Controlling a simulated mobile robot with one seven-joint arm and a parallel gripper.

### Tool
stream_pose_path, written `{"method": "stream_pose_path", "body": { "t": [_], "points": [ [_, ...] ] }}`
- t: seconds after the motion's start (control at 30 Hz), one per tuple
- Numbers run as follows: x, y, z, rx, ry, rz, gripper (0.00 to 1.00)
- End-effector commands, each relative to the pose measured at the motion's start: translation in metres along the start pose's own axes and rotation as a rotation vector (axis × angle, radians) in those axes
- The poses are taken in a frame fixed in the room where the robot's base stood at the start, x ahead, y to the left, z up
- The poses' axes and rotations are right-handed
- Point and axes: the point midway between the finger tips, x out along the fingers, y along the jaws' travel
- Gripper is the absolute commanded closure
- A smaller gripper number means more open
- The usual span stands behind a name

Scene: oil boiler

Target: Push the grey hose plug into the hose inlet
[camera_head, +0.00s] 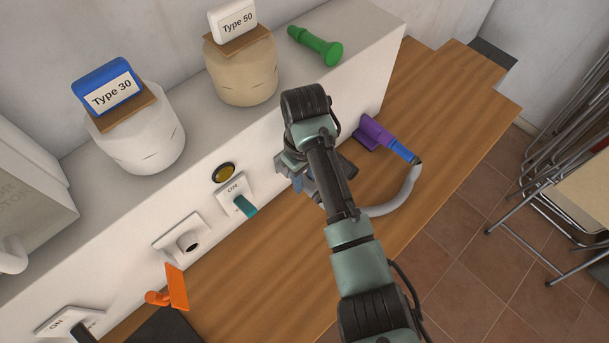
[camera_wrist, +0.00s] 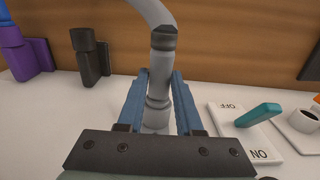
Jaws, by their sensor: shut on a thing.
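My gripper (camera_wrist: 160,76) has its two blue fingers shut on the grey hose plug (camera_wrist: 159,92), with the grey hose rising from the plug's dark collar. The plug's lower end is partly hidden behind my gripper's mount. In the head view, my gripper (camera_head: 298,178) is at the white boiler front, right of the teal switch, and my arm hides the plug. The hose inlet (camera_head: 187,241), a dark hole in a white square plate, is left of that switch. In the wrist view, the inlet (camera_wrist: 306,121) is at the right edge, apart from the plug.
The teal-handled switch (camera_head: 245,206) lies between my gripper and the inlet. An orange handle (camera_head: 176,288) sticks out left of it. The grey hose (camera_head: 395,203) loops right to a blue end at a purple fitting (camera_head: 373,133). A black fitting (camera_wrist: 91,58) stands beside my gripper.

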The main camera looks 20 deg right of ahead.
Motion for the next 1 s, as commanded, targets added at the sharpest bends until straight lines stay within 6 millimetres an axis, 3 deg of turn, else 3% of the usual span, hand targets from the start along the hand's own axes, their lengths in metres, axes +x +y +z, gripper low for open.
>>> {"method": "stream_pose_path", "body": {
  "t": [0.27, 1.0],
  "points": [
    [-0.001, 0.000, 0.001, 0.000, 0.000, 0.000, 1.00],
    [-0.002, 0.000, 0.030, 0.001, 0.001, -0.001, 1.00]
  ]
}}
